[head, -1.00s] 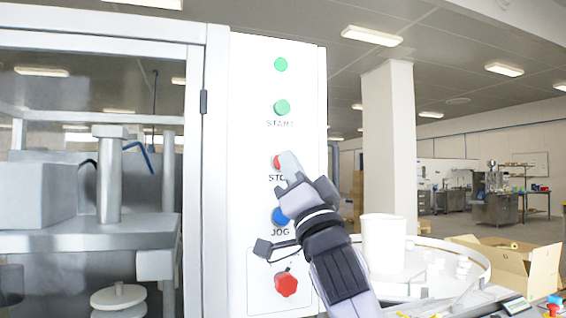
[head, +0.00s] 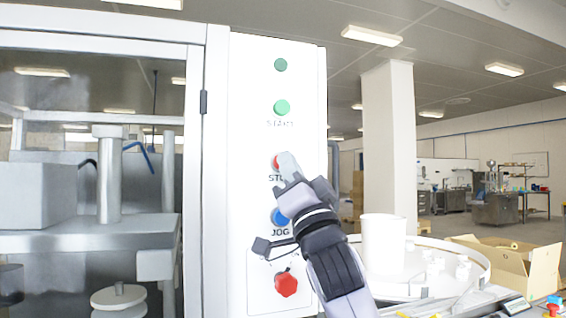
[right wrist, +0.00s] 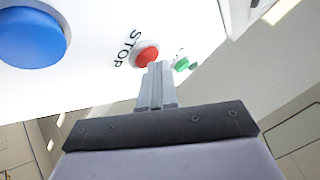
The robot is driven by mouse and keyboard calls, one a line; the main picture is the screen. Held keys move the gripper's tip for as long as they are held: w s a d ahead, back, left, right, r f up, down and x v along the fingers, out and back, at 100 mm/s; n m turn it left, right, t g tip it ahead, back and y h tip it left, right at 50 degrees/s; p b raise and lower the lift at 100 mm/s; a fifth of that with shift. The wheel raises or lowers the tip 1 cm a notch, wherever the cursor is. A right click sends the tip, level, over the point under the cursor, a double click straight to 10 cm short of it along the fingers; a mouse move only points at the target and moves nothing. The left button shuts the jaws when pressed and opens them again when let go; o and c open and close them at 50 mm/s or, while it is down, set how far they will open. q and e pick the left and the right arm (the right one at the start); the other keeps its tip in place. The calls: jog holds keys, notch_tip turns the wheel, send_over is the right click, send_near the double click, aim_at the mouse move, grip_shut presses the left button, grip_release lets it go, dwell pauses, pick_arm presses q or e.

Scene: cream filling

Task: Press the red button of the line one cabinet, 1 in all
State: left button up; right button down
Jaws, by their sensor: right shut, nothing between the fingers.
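The line one cabinet (head: 245,130) has a white control panel at the centre of the head view. Its red STOP button (head: 275,161) is partly hidden behind my right fingertips. My right gripper (head: 287,162) is shut and empty, its tips right at the button. In the right wrist view the shut fingers (right wrist: 157,72) overlap the lower edge of the red button (right wrist: 146,56). I cannot tell whether they touch or press it. My left gripper is not in view.
A white cup (head: 383,243) and an open carton (head: 535,262) stand to the right.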

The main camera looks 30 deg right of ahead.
jog(key=shift+s, duration=0.1)
jog(key=shift+s+a, duration=0.2)
jog(key=shift+s, duration=0.55)
jog(key=shift+s, duration=0.1)
jog(key=s, duration=0.2)
jog(key=s+a, duration=0.1)
jog(key=s, duration=0.1)
jog(key=shift+s+a, duration=0.1)
jog(key=shift+s, duration=0.25)
dwell(0.8)
